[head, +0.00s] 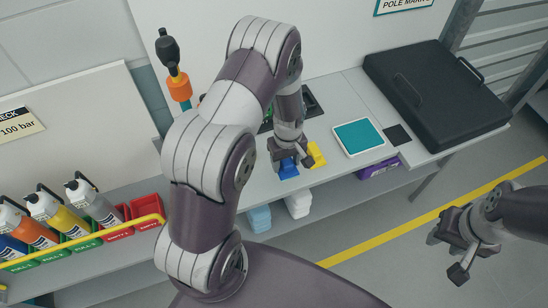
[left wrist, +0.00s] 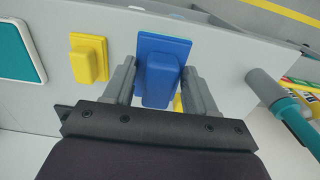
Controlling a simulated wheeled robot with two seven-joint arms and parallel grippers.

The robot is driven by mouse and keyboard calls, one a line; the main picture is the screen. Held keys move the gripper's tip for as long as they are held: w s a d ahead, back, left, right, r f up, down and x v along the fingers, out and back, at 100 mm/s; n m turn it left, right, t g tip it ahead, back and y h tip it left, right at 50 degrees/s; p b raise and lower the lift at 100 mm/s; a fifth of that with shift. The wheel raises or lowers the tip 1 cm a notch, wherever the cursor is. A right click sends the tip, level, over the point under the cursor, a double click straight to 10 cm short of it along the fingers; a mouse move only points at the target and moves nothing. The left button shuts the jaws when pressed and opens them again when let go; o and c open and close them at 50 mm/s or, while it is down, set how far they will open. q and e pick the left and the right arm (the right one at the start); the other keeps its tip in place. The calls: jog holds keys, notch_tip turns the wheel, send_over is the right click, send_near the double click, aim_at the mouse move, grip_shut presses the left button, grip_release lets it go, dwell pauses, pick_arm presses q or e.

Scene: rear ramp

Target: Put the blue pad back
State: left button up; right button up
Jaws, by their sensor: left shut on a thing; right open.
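The blue pad (left wrist: 160,70) is a flat plate with a raised grip block, seen large in the left wrist view. My left gripper (left wrist: 160,90) is shut on its grip block, one finger on each side. In the head view the blue pad (head: 288,168) shows under my left gripper (head: 289,158), at the bench top; I cannot tell whether it touches the surface. A similar yellow pad (head: 317,155) lies just right of it, and it also shows in the left wrist view (left wrist: 89,59). My right gripper (head: 459,240) is open and empty over the floor at the lower right.
A teal-topped white tray (head: 358,137) and a small black square (head: 397,134) lie right of the pads. A black case (head: 436,97) stands at the bench's right end. Several bottles (head: 45,216) stand in a rack at left. My left arm hides part of the bench.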

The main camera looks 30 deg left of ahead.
pick_arm(q)
jog(key=a+f, duration=0.1)
jog(key=w+a+f, duration=0.1)
jog(key=a, duration=0.1)
jog(key=a+f+p, duration=0.1)
jog(key=a, duration=0.1)
jog(key=shift+w, duration=0.3)
notch_tip(320, 180, down, 4)
jog(key=shift+r+p, duration=0.15)
jog(key=shift+p, duration=0.65)
jog(key=shift+f, duration=0.35)
jog(key=o, duration=1)
jog(key=shift+r, duration=0.15)
